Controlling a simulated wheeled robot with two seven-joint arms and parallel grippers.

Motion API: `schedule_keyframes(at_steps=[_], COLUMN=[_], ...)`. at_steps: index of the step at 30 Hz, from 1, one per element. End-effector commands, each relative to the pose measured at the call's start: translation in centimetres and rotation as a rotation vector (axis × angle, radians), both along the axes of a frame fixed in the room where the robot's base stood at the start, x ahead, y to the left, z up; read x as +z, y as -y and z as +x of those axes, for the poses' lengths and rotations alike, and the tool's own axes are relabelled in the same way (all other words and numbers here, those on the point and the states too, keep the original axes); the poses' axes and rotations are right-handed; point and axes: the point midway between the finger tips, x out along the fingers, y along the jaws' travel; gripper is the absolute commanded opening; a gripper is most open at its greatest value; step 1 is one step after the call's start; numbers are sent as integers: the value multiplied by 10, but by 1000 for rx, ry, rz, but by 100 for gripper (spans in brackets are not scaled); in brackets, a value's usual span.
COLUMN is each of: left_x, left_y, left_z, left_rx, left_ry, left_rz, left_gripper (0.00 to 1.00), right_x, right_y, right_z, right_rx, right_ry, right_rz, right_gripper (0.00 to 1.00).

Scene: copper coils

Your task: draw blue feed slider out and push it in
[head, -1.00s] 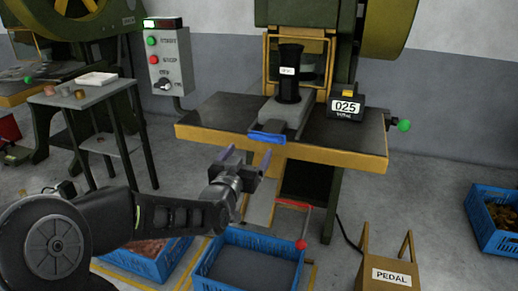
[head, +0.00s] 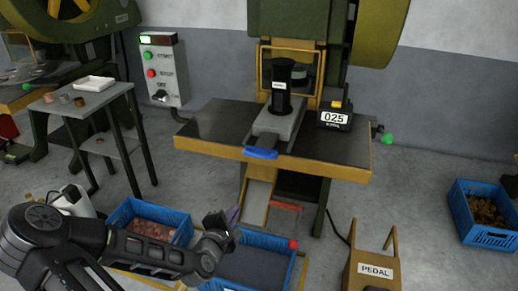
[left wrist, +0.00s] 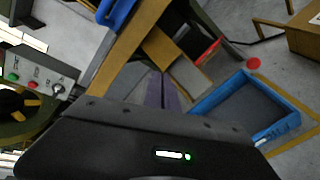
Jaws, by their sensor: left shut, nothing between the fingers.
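The blue feed slider handle (head: 261,153) sits at the front edge of the press table, in front of the grey block (head: 280,121) under the black press tool (head: 282,90). Part of the blue handle also shows at the top of the left wrist view (left wrist: 116,12). My left gripper (head: 234,213) is below the table edge and to the left of the handle, apart from it. Its purple fingers (left wrist: 162,90) are together and empty. My right gripper is not in view.
A chute (head: 256,200) slopes down under the table (head: 222,118). A counter (head: 334,117) stands right of the tool; a pedal box (head: 372,268) is at front right.

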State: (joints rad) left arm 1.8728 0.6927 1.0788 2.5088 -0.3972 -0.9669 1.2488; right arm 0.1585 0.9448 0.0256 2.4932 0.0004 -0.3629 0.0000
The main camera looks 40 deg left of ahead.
Motion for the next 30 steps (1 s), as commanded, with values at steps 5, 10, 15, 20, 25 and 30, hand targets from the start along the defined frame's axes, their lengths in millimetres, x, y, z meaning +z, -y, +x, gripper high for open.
schedule_keyframes(at_steps=[5, 10, 15, 20, 25, 30], left_x=[79, 90, 91, 91, 90, 89], left_y=[25, 24, 23, 23, 23, 20], left_z=[27, 27, 27, 27, 28, 35], left_rx=[46, 91, 110, 111, 111, 110], left_ry=[396, 546, 590, 591, 590, 590], left_rz=[-508, -832, -956, -961, -960, -957], left_gripper=[0, 0, 0, 0, 0, 0], right_x=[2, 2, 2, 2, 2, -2], right_y=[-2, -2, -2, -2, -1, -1], right_z=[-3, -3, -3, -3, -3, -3], right_rx=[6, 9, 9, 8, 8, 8], right_ry=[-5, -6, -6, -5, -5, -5], right_rz=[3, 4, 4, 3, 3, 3], right_gripper=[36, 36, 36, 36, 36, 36])
